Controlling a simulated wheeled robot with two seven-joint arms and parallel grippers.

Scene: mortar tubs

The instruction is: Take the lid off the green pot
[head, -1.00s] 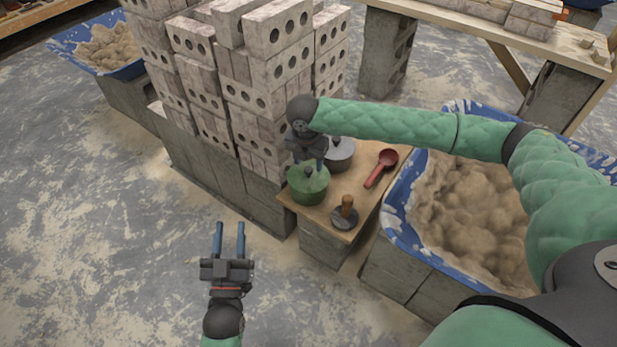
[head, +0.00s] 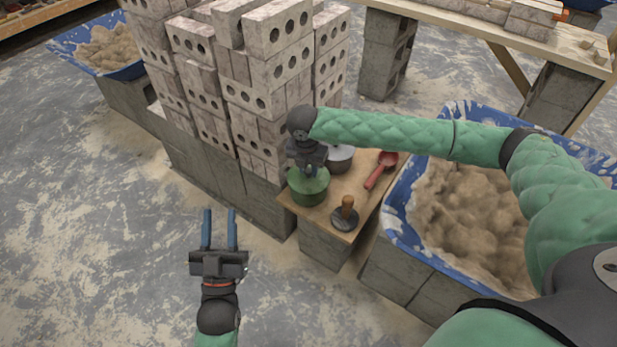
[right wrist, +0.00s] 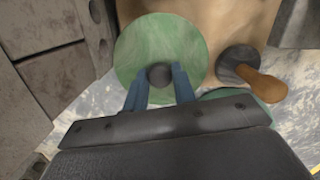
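The green pot (head: 309,195) stands at the near left corner of a small wooden table. Its round green lid (right wrist: 160,35) is on it and has a dark knob (right wrist: 159,75). My right gripper (head: 310,173) is directly above the lid, pointing down. In the right wrist view its blue fingers (right wrist: 159,80) are on either side of the knob, seemingly with a slight gap, so it looks open. My left gripper (head: 220,212) is open and empty over the floor, left of the table.
A grey pot (head: 340,158), a red scoop (head: 381,169) and a wooden-handled tool (head: 345,215) share the table (head: 360,192). A tall brick stack (head: 215,95) rises close behind on the left. A blue tub (head: 398,215) of mortar stands to the right.

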